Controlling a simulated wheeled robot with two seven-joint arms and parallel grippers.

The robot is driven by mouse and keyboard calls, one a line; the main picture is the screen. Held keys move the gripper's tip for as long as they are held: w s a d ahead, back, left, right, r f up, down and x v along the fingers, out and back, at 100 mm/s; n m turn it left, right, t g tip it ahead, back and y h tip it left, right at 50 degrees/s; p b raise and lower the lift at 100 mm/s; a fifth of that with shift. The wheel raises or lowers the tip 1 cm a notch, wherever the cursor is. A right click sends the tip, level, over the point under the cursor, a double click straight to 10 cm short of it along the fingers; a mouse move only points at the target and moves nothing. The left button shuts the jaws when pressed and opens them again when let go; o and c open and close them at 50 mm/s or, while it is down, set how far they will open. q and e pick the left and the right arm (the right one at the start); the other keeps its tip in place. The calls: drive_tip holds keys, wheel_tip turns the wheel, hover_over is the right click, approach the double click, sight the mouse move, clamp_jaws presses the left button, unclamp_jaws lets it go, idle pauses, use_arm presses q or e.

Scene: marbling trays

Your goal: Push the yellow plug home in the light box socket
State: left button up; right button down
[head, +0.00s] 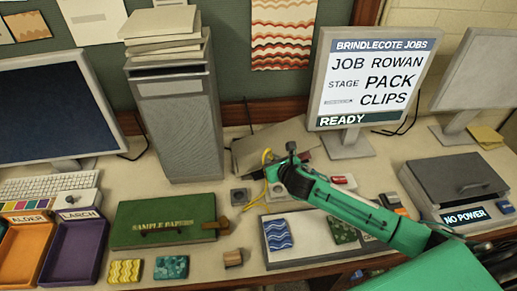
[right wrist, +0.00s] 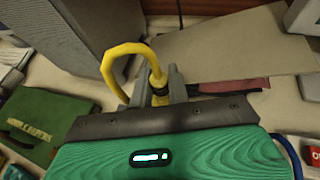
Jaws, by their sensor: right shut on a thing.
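My right gripper (head: 280,177), at the end of the green arm, is low over the middle of the desk. In the right wrist view its two grey fingers (right wrist: 159,95) are shut on the yellow plug (right wrist: 158,84). A yellow cable (right wrist: 112,62) loops up from the plug and off to the left; the cable also shows in the head view (head: 266,158). The fingers hide the plug's lower end, so I cannot tell whether it touches a socket. A grey box with a panel reading "NO POWER" (head: 465,219) stands at the right. My left gripper is not in view.
A small dark grey block (head: 240,197) sits just left of my gripper. A green "SAMPLE PAPERS" box (head: 165,235) lies further left, beside a tall grey cabinet (head: 177,125). A screen reading "READY" (head: 375,75) stands behind. Patterned sheets (head: 277,234) lie in front.

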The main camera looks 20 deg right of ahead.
drive_tip(key=shift+m+h, duration=0.4)
drive_tip(key=shift+s+d+f+p, duration=0.25)
drive_tip(key=shift+s+d+f, duration=0.3)
drive_tip(key=shift+d, duration=0.2)
drive_tip(key=shift+s+d+f+p, duration=0.2)
drive_tip(key=shift+s+d+f, duration=0.2)
drive_tip(key=shift+d+f, duration=0.25)
drive_tip(key=shift+d+r, duration=0.1)
wheel_tip(320, 180, down, 6)
drive_tip(key=b, duration=0.3)
drive_tip(key=shift+r, duration=0.2)
drive_tip(key=shift+f, duration=0.1)
drive_tip(key=shift+p, duration=0.55)
idle(0.7)
drive_tip(key=shift+f+b, duration=1.05)
drive_tip(key=shift+f, duration=0.3)
